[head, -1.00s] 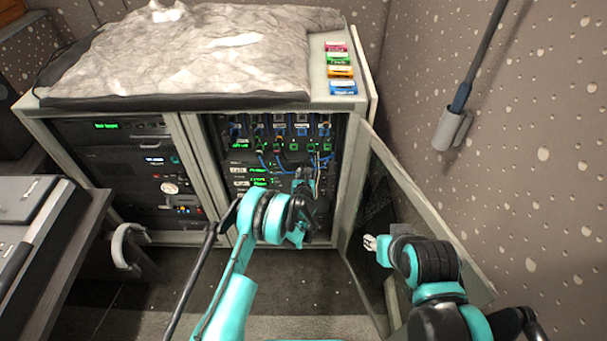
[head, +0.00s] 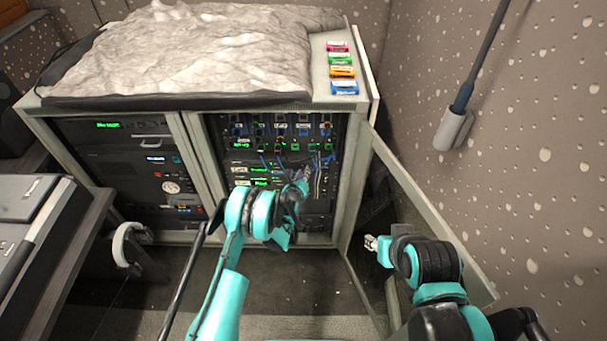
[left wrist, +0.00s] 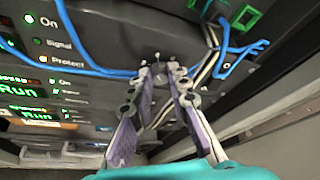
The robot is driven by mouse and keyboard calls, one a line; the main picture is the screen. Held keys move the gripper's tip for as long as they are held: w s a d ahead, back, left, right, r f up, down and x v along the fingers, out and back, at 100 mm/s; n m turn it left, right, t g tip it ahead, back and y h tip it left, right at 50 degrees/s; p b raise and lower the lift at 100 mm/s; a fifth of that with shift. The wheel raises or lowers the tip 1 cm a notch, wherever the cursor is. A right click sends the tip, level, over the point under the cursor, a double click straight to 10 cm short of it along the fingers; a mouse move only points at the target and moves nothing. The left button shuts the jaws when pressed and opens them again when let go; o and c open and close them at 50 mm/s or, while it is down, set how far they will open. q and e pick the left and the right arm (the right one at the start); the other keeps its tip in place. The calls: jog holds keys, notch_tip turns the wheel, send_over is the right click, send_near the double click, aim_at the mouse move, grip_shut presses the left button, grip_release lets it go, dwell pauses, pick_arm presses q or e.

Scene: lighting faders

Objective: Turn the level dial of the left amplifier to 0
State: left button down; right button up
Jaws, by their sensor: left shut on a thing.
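The dark amplifier panels (head: 235,160) sit in the right bay of the cabinet, with green lit displays on their left side. In the left wrist view an amplifier face (left wrist: 95,30) carries On, Signal and Protect lamps, and green Run displays (left wrist: 20,92) show at the left. My left gripper (head: 302,176) is at the rack's front. Its purple-grey fingers (left wrist: 163,72) are closed, tips at the dark panel, on a small part they mostly hide. I take that part for the level dial, but its setting cannot be read. My right gripper (head: 371,243) is apart, near the open door.
Blue cables (left wrist: 90,65) and paler cables run close around my left fingers. The glass cabinet door (head: 425,210) stands open at the right. A wall with a hanging rod (head: 480,60) is beyond it. Colored labeled blocks (head: 342,72) lie on the cabinet top.

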dwell(0.4)
pick_arm(q)
jog(key=c, duration=1.4)
grip_release()
jog(key=shift+c, duration=0.2)
notch_tip(320, 180, up, 10)
